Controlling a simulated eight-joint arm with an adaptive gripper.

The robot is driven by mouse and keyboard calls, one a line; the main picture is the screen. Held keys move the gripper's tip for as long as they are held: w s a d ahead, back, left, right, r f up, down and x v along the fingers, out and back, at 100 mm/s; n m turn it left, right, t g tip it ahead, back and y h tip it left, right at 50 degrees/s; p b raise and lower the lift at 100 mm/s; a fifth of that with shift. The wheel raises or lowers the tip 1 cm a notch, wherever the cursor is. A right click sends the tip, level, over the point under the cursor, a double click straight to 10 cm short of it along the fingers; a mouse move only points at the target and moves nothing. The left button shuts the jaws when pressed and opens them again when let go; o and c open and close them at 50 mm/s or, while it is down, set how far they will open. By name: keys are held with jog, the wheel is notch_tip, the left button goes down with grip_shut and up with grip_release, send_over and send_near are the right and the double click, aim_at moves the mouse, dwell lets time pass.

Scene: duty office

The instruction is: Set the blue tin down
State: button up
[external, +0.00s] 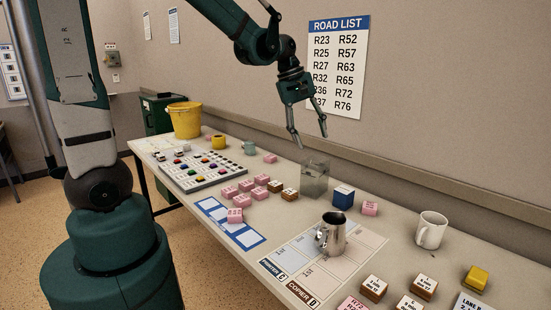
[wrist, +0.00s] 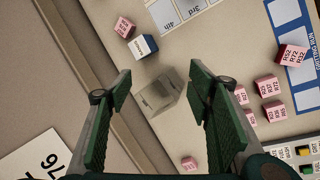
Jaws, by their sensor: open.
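My gripper (external: 311,140) is open and empty, raised above the clear container (external: 314,183). In the wrist view its two fingers are spread wide, with the container (wrist: 160,95) seen between them. The tin is apart from the fingers.
A steel jug (external: 331,236) stands on the printed mat in front of the tin. A pink block (external: 370,208) lies right of the tin, and a white mug (external: 431,230) stands farther right. Several pink blocks (external: 247,186) lie left of the container. The wall runs close behind.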

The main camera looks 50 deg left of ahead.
jog(key=s+a+r+m+t+y, duration=0.1)
jog(key=s+a+m, duration=0.1)
jog(key=s+m, duration=0.2)
jog(key=s+a+r+m+t+y, duration=0.1)
jog(key=s+a+r+m+t, duration=0.1)
jog(key=s, duration=0.8)
jog(key=s+a+r+m+t, duration=0.1)
jog(key=s+a+r+m, duration=0.1)
jog(key=s+m, duration=0.3)
jog(key=shift+s+a+r+m+t+y, duration=0.15)
jog(key=shift+s+a+m+t+y, duration=0.2)
jog(key=shift+s+a, duration=0.6)
